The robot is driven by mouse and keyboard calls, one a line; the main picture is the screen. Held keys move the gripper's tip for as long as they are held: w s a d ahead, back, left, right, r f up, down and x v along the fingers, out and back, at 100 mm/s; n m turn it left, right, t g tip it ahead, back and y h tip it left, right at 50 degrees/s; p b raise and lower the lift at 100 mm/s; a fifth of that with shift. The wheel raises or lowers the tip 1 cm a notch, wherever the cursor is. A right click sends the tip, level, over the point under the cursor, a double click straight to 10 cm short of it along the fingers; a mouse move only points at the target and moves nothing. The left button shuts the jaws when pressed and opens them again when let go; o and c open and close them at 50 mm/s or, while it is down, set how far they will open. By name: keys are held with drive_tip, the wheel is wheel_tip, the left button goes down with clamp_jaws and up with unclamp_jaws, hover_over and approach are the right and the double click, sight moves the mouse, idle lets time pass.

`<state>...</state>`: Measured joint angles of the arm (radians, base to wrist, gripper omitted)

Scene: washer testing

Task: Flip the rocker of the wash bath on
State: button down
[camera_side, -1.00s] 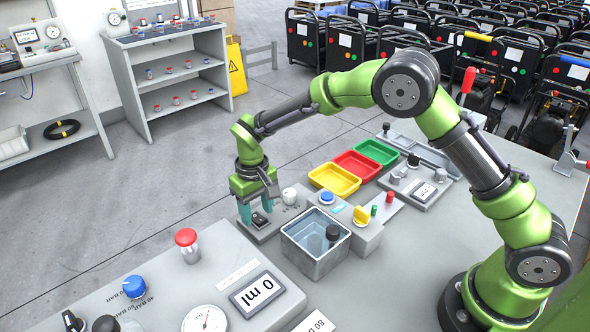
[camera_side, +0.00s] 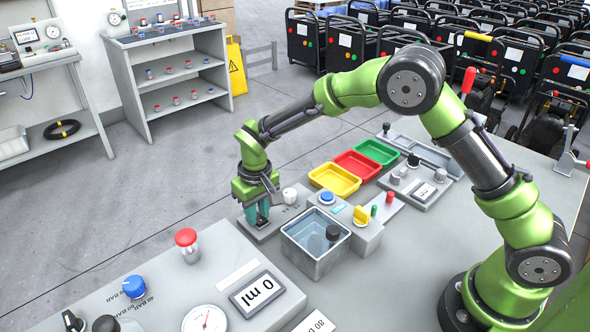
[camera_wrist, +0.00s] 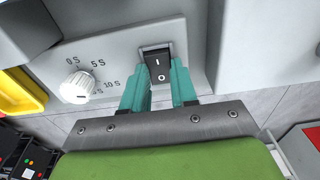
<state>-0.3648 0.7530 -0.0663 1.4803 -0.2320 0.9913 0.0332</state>
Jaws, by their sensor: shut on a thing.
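The rocker (camera_wrist: 156,63) is a black switch with I at its upper part and O at its lower part in the wrist view. It sits in the light grey control panel (camera_wrist: 118,32). I cannot tell for sure which end is pressed in. My gripper (camera_side: 257,216) is down at this panel in the side view, and its teal fingers hide the rocker there. In the wrist view my gripper (camera_wrist: 158,84) has one finger on each side of the rocker, shut on it. The wash bath (camera_side: 303,262) is a grey tank of clear liquid with a black-topped item in it.
A white timer knob (camera_wrist: 77,88) marked in seconds is beside the rocker. Yellow (camera_side: 333,190), red (camera_side: 348,170) and green (camera_side: 372,150) trays stand behind the bath. A red-topped knob (camera_side: 186,238) rises from the front-left panel.

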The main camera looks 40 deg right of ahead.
sight(263, 222)
idle(0.4)
drive_tip(key=c, duration=0.9)
unclamp_jaws()
drive_tip(key=shift+s, duration=0.1)
drive_tip(key=shift+r, duration=0.1)
drive_tip(key=r, duration=0.5)
drive_tip(key=s+r, duration=0.1)
drive_tip(key=r, duration=1)
drive_tip(key=shift+s+r, duration=0.35)
drive_tip(key=shift+s, duration=0.05)
